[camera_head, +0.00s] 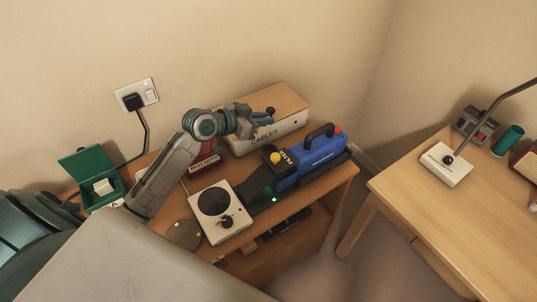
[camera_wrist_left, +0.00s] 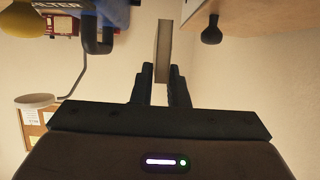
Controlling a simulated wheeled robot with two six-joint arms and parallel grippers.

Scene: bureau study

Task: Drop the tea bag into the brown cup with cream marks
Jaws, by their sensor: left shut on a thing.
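My left arm reaches in from the left in the head view. Its gripper (camera_head: 262,121) is in front of the box lettered "CABLES". In the left wrist view the gripper (camera_wrist_left: 162,80) is shut on a thin, pale, flat thing, seen nearly edge-on, which looks like the tea bag (camera_wrist_left: 163,48). It sticks out past the fingertips, clear of any surface. An open green box (camera_head: 101,186) with white contents stands at the left of the wooden top. I cannot make out a brown cup with cream marks in either view. My right gripper is not in view.
The wooden top holds a white hot plate (camera_head: 220,222), a blue machine (camera_head: 318,154) with a black handle, a red tin (camera_head: 205,164), the "CABLES" box (camera_head: 280,134) and a round mat (camera_head: 184,235). A second desk (camera_head: 440,214) at the right has much bare top.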

